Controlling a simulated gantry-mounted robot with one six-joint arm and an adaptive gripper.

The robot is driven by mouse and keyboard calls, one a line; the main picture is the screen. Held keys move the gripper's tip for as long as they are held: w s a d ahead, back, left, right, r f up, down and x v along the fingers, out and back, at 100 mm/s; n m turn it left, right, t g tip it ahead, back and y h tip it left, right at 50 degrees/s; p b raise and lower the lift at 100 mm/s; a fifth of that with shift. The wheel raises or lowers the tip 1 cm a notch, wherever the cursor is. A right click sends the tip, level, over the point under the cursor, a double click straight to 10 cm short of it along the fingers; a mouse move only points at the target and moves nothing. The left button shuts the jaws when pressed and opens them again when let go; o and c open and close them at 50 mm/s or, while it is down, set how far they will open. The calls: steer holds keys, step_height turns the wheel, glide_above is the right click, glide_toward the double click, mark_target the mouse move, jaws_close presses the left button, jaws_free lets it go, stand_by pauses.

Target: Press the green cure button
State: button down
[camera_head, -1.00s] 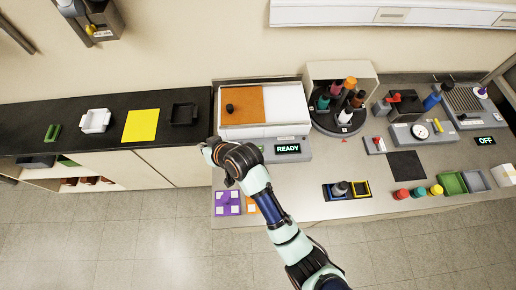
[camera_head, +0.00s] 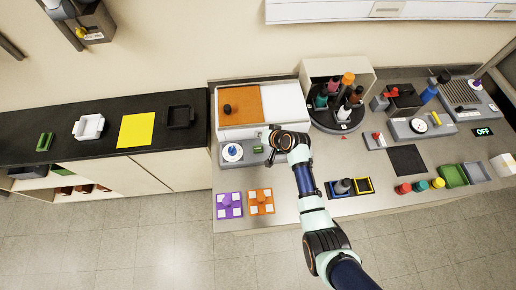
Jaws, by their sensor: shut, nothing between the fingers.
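The machine (camera_head: 222,134) with the orange-and-white top stands at the back of the grey bench. On its front ledge, a small green patch (camera_head: 258,149) shows just left of my gripper; it looks like the green cure button, but it is too small to be sure. A round white and blue dial (camera_head: 232,152) is left of it. My gripper (camera_head: 272,142) is over the right part of this ledge, seen from above, shut and empty. Its height above the ledge is unclear. My arm hides the READY display.
Purple (camera_head: 229,205) and orange (camera_head: 261,201) fixtures lie in front of the ledge. A carousel of bottles (camera_head: 337,113) stands to the right. A blue and yellow holder (camera_head: 350,188) is right of my arm. The black counter (camera_head: 60,137) is at the left.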

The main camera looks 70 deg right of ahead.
mark_target(259, 149)
step_height(259, 149, down, 9)
steer(key=b, duration=0.8)
stand_by(1.1)
steer(key=shift+f, duration=0.3)
steer(key=shift+f+b, duration=0.5)
steer(key=shift+b, duration=0.15)
stand_by(0.3)
steer(key=shift+r, duration=0.1)
steer(key=shift+r+p, duration=0.8)
steer(key=shift+p, duration=0.05)
steer(key=shift+r, duration=0.1)
